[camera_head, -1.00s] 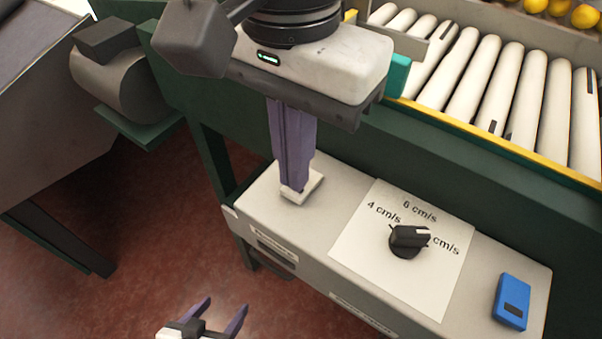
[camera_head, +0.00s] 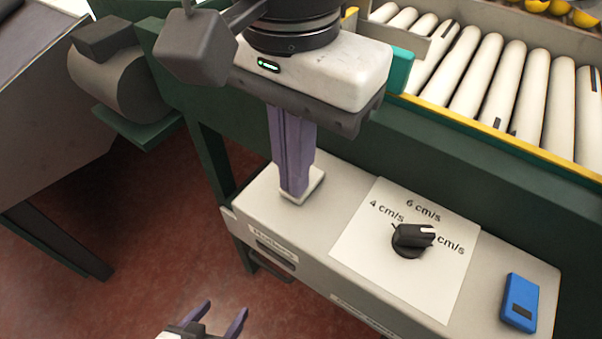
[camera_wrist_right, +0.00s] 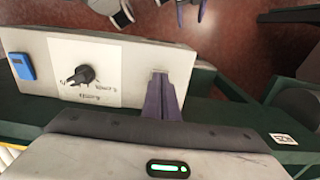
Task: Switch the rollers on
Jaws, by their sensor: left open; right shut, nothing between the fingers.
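The rollers (camera_head: 500,85) are pale cylinders in the conveyor at upper right. Below them is a light grey control box (camera_head: 255,220). A small white switch plate (camera_head: 316,184) sits on its left part. My right gripper (camera_head: 295,194) is shut and empty, pointing down, with its purple fingertips at the plate and hiding most of it. Whether they press it cannot be told. In the right wrist view the fingers (camera_wrist_right: 163,82) also reach the box. My left gripper (camera_head: 214,320) is open and empty at the bottom edge, well away from the box.
A black dial (camera_head: 412,240) on a white speed label (camera_head: 365,250) points toward the right-hand cm/s mark. A blue device (camera_head: 520,302) lies at the box's right end. Oranges (camera_head: 585,17) show at top right. A green frame (camera_head: 450,150) rises behind the box.

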